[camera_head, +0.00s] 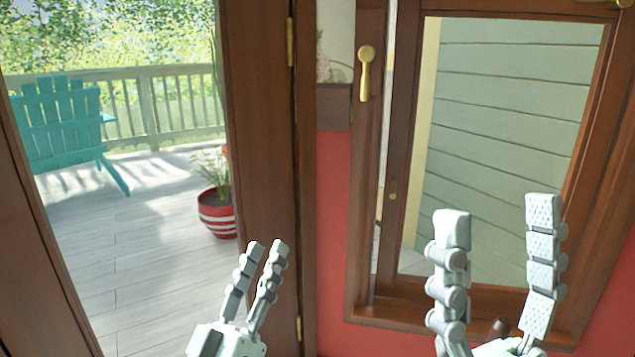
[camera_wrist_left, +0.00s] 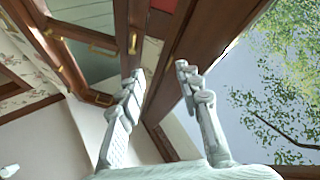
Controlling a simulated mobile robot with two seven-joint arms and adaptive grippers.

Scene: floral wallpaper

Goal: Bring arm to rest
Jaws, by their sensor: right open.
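My left gripper (camera_head: 266,247) is raised in front of the dark wooden door frame (camera_head: 258,150) in the head view. Its two fingers point up, apart and empty. The left wrist view shows the same gripper (camera_wrist_left: 160,70) with a clear gap between its fingertips. My right gripper (camera_head: 497,208) is raised in front of the window (camera_head: 505,120). Its fingers are spread wide with nothing between them. The right gripper's base is partly cut off by the lower picture edge.
The window has a brown wooden frame and a brass handle (camera_head: 366,75); a narrow gap shows at its left side. Red wall (camera_head: 335,220) lies between window and door frame. Beyond the doorway are a deck, a teal chair (camera_head: 60,120) and a striped flower pot (camera_head: 217,213).

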